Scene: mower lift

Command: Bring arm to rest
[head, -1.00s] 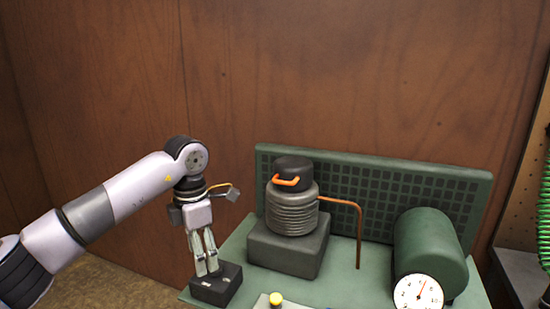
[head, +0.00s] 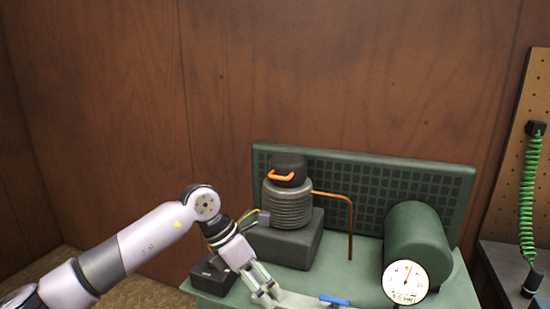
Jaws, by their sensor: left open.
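My left arm comes in from the left, and its gripper (head: 268,293) points down and to the right over the near left part of the green bench. The gripper is open, and I see nothing between its fingers. It is in front of the dark motor block and the ribbed cylinder (head: 288,205) with an orange handle (head: 282,175). A small black box (head: 212,275) sits just left of the gripper, partly covered by my arm. My right gripper is not in view.
A green tank (head: 418,240) with a white dial gauge (head: 405,283) stands at the right. A copper pipe (head: 350,228) rises between tank and cylinder. A blue-handled part (head: 334,300) lies at the front edge. A green coiled hose (head: 527,190) hangs at far right. A dark grille panel (head: 390,185) stands behind.

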